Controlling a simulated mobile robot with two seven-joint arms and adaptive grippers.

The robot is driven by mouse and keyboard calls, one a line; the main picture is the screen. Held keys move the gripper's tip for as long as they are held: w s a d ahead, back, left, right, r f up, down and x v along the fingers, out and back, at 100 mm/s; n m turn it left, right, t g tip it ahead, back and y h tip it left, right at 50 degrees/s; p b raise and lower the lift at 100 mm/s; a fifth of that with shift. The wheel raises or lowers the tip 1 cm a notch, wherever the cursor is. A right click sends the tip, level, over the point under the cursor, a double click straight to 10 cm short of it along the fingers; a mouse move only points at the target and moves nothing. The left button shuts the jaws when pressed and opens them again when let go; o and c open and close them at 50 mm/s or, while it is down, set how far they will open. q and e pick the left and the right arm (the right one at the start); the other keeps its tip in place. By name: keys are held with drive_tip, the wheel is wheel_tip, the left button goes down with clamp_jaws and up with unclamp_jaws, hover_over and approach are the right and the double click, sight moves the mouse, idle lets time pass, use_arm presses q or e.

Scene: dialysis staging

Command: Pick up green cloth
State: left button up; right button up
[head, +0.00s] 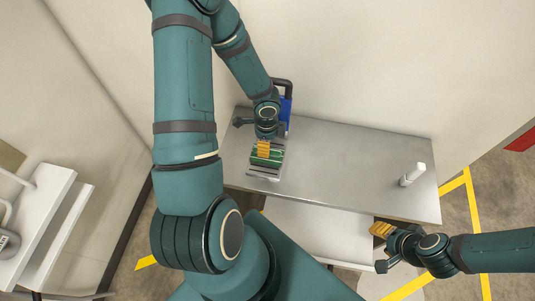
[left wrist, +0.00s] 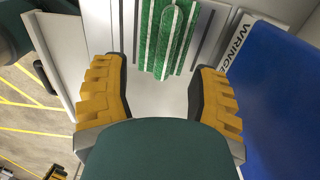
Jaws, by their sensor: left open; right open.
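The green cloth (head: 268,158), with white stripes, lies on a pale slotted surface at the left end of the metal table. In the left wrist view the green cloth (left wrist: 168,38) shows at top centre, beyond my fingertips. My left gripper (head: 264,148) is above the cloth and partly covers it in the head view. In the left wrist view my left gripper (left wrist: 160,70) is open, its two yellow-padded fingers wide apart with nothing between them. My right gripper (head: 381,248) is open and empty, off the table's front edge at the right.
The metal table (head: 345,160) is mostly bare. A blue object (left wrist: 275,85) is beside the cloth, close to my left gripper, by a label (left wrist: 250,40) reading "WRINGE", cut off. A wall stands behind the table.

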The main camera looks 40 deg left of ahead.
sight(276, 154)
use_arm(q)
drive_tip(key=shift+w+a+f+b, duration=0.1)
drive_tip(key=shift+w+f+b, duration=0.1)
drive_tip(key=shift+f, duration=1.4)
drive_tip(key=shift+w+a+f+b, duration=0.1)
drive_tip(key=shift+w+f+b, duration=0.1)
drive_tip(key=shift+f, duration=1.35)
drive_tip(key=shift+c, duration=0.4)
clamp_jaws()
